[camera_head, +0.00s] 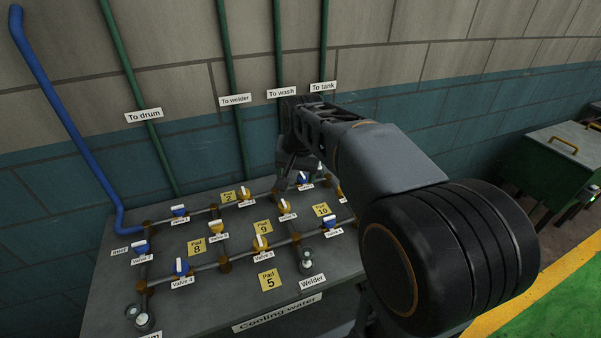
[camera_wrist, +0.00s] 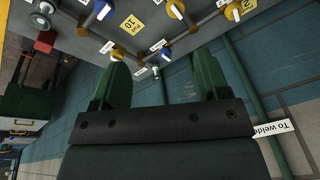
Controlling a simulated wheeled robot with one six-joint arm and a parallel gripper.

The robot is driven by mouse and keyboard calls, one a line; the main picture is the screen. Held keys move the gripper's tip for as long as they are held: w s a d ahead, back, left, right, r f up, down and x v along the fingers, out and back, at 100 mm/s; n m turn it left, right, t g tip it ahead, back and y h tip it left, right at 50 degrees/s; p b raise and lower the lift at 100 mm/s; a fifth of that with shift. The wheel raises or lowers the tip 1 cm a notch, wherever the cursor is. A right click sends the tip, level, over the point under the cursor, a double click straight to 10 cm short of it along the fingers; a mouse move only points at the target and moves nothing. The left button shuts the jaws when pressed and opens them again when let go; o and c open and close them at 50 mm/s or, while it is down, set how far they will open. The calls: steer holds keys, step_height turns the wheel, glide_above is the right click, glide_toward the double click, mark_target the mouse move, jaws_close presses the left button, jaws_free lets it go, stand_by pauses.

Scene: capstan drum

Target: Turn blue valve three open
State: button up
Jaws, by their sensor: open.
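A blue valve with a white handle (camera_head: 304,178) sits at the back of the pipe panel in the head view, close to my gripper; its label is too small to read surely. It appears to be the blue valve (camera_wrist: 166,54) near the middle of the wrist view, seen between the fingertips. My gripper (camera_head: 291,178) is open with nothing between its fingers, pointing down toward the panel's back part. In the wrist view, my gripper (camera_wrist: 160,64) has its two green fingers wide apart. Whether a finger touches the valve cannot be told.
The bench panel (camera_head: 215,300) carries copper-jointed pipes. A yellow valve (camera_head: 286,206) and another blue valve (camera_head: 331,222) stand close in front of the gripper. Vertical green pipes (camera_head: 231,90) run up the wall behind. A green cabinet (camera_head: 562,165) stands to the right.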

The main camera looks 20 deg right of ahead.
steer(key=w+d+f+m+g+p, duration=0.1)
steer(key=w+d+m, duration=0.45)
steer(key=w, duration=0.75)
steer(key=m+g, duration=0.1)
steer(key=m, duration=0.4)
glide_toward(302, 175)
steer(key=shift+n, duration=0.25)
steer(key=f, duration=0.3)
steer(key=f+p, duration=0.1)
steer(key=f, duration=0.1)
steer(key=f+p, duration=0.1)
steer(key=f, duration=0.2)
steer(key=shift+w+d+f, duration=0.1)
steer(key=shift+w+f, duration=0.2)
steer(key=shift+f, duration=0.85)
steer(key=shift+c, duration=0.2)
steer(key=shift+w, duration=0.1)
steer(key=c, duration=0.8)
steer(key=shift+c, duration=0.2)
